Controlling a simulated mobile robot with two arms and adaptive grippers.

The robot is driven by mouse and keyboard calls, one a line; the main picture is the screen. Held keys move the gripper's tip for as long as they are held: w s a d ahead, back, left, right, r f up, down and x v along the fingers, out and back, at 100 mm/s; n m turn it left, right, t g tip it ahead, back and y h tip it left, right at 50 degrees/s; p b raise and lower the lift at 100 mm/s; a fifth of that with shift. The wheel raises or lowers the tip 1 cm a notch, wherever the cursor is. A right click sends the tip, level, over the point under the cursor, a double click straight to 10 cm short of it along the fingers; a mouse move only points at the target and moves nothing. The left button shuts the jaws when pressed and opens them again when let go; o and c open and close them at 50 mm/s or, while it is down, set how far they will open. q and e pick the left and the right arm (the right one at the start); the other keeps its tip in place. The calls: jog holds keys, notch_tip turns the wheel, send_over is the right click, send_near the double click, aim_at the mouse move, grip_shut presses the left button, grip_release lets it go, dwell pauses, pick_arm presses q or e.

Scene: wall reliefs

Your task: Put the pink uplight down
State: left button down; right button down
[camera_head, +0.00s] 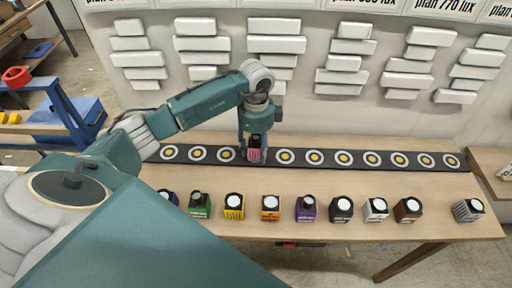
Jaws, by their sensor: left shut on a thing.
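My left gripper (254,140) reaches over the table from the left and points down at the dark strip. It is shut on the pink uplight (254,155), a small pink and black block. The uplight is at the dark strip (300,158), in line with its row of white and yellow ringed spots, between one spot on its left and one on its right. Whether its base touches the strip I cannot tell. The spot under it is hidden. My right gripper is not in view.
Several other uplights stand in a row along the table's front, among them a green one (199,206), a yellow one (234,207), a purple one (306,209) and a grey striped one (468,210). White relief blocks (276,45) project from the wall behind. The table (440,190) is bare between strip and row.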

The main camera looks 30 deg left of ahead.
aim_at(257, 136)
pick_arm(q)
jog(key=c, duration=0.9)
grip_release()
jog(key=shift+f, duration=0.1)
notch_tip(257, 136, up, 11)
jog(key=b, duration=0.3)
jog(key=shift+w, duration=0.1)
jog(key=shift+r, duration=0.7)
